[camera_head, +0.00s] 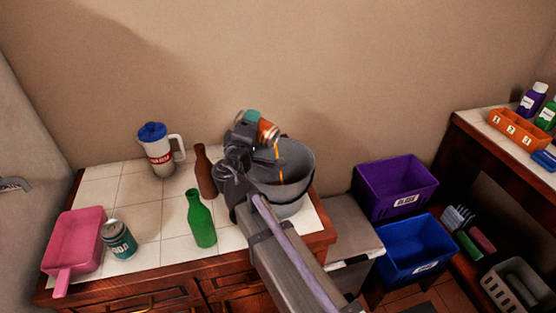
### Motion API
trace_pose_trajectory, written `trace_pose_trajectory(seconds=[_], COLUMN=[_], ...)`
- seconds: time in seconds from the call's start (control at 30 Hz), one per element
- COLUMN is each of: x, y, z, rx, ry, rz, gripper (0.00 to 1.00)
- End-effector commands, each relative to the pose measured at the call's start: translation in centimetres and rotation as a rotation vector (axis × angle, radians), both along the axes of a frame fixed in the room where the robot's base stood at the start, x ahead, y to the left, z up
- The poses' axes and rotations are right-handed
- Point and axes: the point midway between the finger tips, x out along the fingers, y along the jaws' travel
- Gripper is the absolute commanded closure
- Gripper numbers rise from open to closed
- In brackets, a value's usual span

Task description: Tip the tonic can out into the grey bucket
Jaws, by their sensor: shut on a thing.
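My gripper (246,127) is shut on a can with an orange side and a teal end, which I take as the tonic can (268,130). The can is held tilted above the grey bucket (299,205). A thin orange stream runs down from the can's lower end into the bucket's open mouth. The bucket stands on the white-tiled counter at its right end. My arm passes in front of the bucket's left side. The can's label is too small to read, and the bucket's bottom is hidden.
Left of the bucket stand a brown bottle (204,172), a green bottle (200,220), a white jug with blue lid (159,149), a teal soda can (119,240) and a pink scoop (75,243). Purple (395,188) and blue (417,248) bins sit right of the counter.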

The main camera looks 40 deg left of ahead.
Motion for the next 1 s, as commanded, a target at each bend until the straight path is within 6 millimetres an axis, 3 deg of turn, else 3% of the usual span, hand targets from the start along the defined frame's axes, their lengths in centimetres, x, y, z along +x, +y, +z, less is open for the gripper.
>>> trace_pose_trajectory(seconds=[1.0], x=[0.02], y=[-0.37], z=[0.05], rx=[0.122], ry=[0.004], rz=[0.0], gripper=[0.6])
